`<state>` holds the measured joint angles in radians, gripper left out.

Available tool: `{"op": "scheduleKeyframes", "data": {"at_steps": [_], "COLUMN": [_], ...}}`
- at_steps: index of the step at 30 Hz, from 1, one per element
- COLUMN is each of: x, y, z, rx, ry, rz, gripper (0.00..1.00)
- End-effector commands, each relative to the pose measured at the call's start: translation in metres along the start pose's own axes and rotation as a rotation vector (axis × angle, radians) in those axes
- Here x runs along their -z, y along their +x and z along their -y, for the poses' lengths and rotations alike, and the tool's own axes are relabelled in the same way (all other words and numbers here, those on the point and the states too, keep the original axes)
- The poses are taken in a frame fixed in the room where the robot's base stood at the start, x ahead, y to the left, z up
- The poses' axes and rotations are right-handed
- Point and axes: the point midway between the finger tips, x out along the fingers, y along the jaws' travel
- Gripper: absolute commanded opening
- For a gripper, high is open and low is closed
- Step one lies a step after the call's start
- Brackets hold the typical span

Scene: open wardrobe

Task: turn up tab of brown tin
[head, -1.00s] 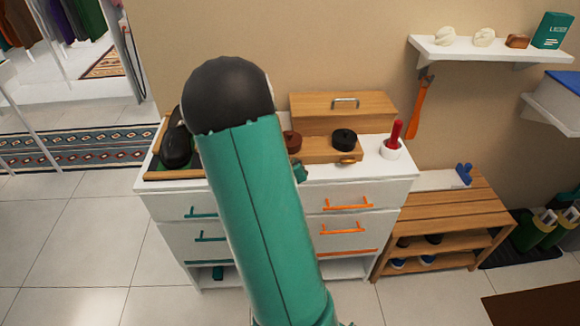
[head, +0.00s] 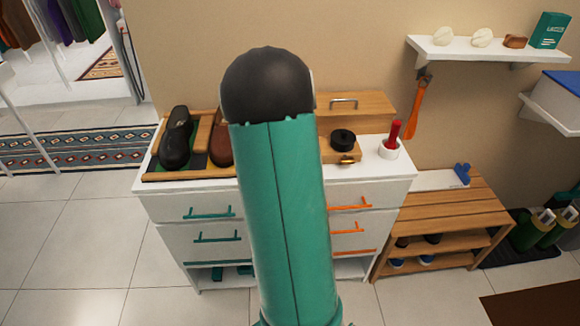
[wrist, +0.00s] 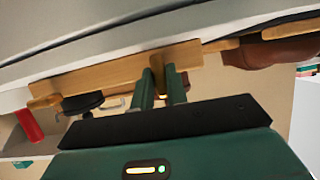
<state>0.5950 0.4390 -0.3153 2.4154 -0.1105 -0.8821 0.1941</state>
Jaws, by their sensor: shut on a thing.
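My gripper (wrist: 165,85) shows in the wrist view with its two green fingers close together at the front edge of the wooden stand (wrist: 115,75). A small tan piece, apparently the tab (wrist: 158,72) of the brown tin, sits between the fingertips. The brown tin itself is hidden, behind my arm in the head view and behind my gripper in the wrist view. In the head view the black tin (head: 343,139) stands on the stand's right part, with a brass tab (head: 348,160) at the edge below it. My gripper is hidden behind my arm there.
A tray (head: 190,176) with a black shoe (head: 176,140) and a brown shoe (head: 221,145) lies left on the white cabinet (head: 215,195). A red-handled tool (head: 396,132) stands in a white cup at the right.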

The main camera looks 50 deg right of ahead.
Motion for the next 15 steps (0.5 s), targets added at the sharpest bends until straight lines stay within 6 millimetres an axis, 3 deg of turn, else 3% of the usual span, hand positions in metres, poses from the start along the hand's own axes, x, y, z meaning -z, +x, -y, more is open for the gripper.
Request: {"op": "scheduleKeyframes", "data": {"at_steps": [9,10,11,15], "x": [0.0011,0.0010,0.0010,0.0006], "y": [0.0006,0.0006,0.0006,0.0004], "z": [-0.0009,-0.0009,-0.0009,-0.0005], "rx": [-0.002,-0.002,-0.002,-0.001], "ry": [0.003,0.003,0.003,0.002], "rz": [-0.002,-0.002,-0.002,-0.001], "gripper": [0.00,0.17,0.23,0.24]}}
